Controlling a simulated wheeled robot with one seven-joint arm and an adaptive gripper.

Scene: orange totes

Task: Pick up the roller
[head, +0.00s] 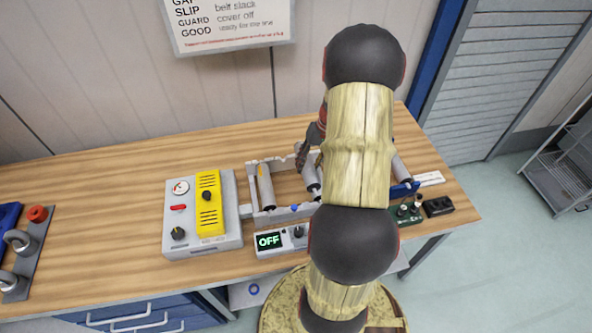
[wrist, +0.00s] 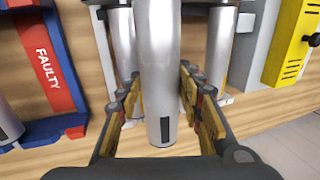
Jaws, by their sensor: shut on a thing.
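A grey metal roller (wrist: 160,50) stands large in the middle of the wrist view, with a dark slot near its lower end. My gripper (wrist: 158,82) is shut on this roller, with a finger on each side of it. Two more rollers show behind it, one on the left (wrist: 122,42) and one on the right (wrist: 219,45). In the head view my arm hides most of the gripper and the held roller. Rollers (head: 265,186) (head: 312,174) show in the grey conveyor frame (head: 268,214) left of my arm.
A blue and red tray marked FAULTY (wrist: 45,60) is on the left in the wrist view. A grey box with a yellow guard (head: 208,200) stands left of the conveyor. A control panel reading OFF (head: 270,241) is in front. The wooden bench (head: 110,200) has bare room at left.

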